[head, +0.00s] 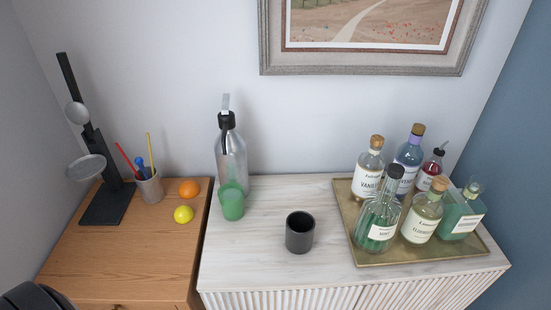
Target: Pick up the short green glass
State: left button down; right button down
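The short green glass (232,203) stands upright on the left part of the pale wood cabinet top (262,262). It is in front of a silver siphon bottle (232,160) with a black head and overlaps its lower part in the picture. No gripper shows in the head view. A dark rounded shape at the bottom left corner seems to be part of my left arm; its fingers are not visible.
A black cup (300,232) stands right of the glass. A brass tray (386,258) with several bottles fills the right side. On the brown cabinet (140,262) are a black stand (106,205), pen cup (150,187), orange (189,188) and lemon (183,214).

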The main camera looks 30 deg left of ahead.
aim_at(231, 196)
jog(key=k+u, duration=0.1)
jog(key=u, duration=0.4)
jog(key=k+u, duration=0.1)
jog(key=u, duration=0.9)
jog(key=k+j, duration=0.05)
